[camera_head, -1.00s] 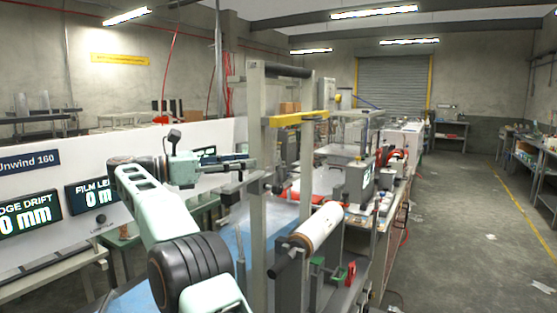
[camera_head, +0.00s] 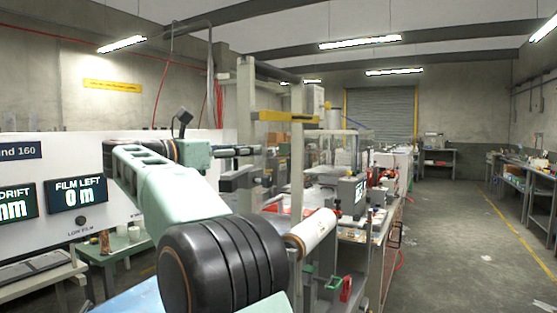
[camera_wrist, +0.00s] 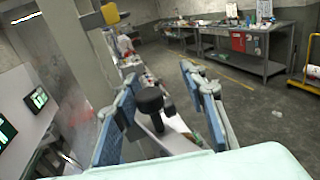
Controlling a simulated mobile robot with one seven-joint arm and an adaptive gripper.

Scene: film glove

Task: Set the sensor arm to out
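My gripper (camera_wrist: 165,110) is open in the wrist view, its blue-padded fingers wide apart. A black knob on a short dark stem (camera_wrist: 150,100) shows between the fingers, with a gap on both sides; I cannot tell whether it belongs to the sensor arm. In the head view my gripper (camera_head: 236,151) points right, towards the upright grey frame (camera_head: 246,125) of the unwind station.
A film roll (camera_head: 312,232) sticks out from the frame at the lower right. A yellow bar (camera_head: 285,117) crosses the frame above my gripper. A white panel with displays (camera_head: 75,193) stands at left. The floor aisle (camera_head: 470,245) at right is mostly clear.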

